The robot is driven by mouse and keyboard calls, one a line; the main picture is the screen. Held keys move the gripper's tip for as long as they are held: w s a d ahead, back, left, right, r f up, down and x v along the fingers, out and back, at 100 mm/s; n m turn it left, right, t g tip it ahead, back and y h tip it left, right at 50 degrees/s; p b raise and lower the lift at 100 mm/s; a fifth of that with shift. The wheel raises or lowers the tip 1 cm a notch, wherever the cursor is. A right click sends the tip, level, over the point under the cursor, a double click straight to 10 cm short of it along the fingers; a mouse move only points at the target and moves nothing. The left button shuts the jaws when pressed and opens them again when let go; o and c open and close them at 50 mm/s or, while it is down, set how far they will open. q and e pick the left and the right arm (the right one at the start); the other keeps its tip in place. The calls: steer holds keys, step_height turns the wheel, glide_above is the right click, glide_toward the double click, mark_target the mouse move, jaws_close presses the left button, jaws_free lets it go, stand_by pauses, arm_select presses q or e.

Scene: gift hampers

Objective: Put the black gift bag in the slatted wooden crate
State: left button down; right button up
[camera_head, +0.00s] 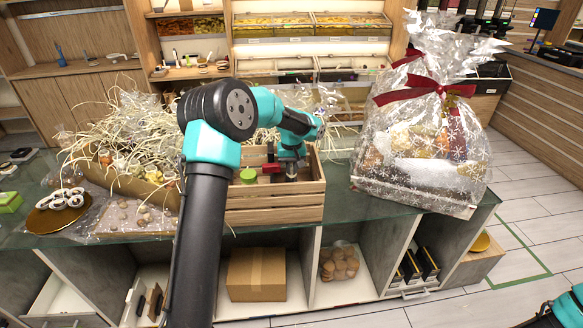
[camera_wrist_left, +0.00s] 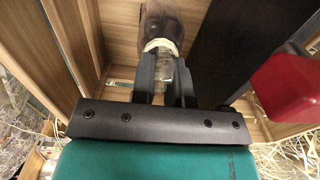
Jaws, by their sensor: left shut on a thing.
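The slatted wooden crate (camera_head: 275,208) stands on the glass counter in the middle of the head view. Its wooden walls also surround my gripper in the left wrist view (camera_wrist_left: 112,30). My left gripper (camera_head: 291,172) points down inside the crate. In the left wrist view the fingers (camera_wrist_left: 166,82) are shut on the narrow part of a clear bottle-like thing (camera_wrist_left: 161,30) with a pale band. A flat black panel (camera_wrist_left: 240,55), perhaps the black gift bag, stands right of the fingers; I cannot tell for sure. My right gripper is out of view.
A red block-like thing (camera_wrist_left: 295,85) is close to the gripper's right. A green-topped item (camera_head: 248,175) sits in the crate. A wrapped hamper with a red bow (camera_head: 425,130) stands right of the crate; a straw-filled basket (camera_head: 130,185) stands left.

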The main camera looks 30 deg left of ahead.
arm_select(q)
steer(key=c, duration=1.1)
jaws_free()
steer(key=shift+f, duration=0.1)
step_height(320, 180, up, 12)
steer(key=shift+r, duration=0.2)
steer(key=shift+f, duration=0.1)
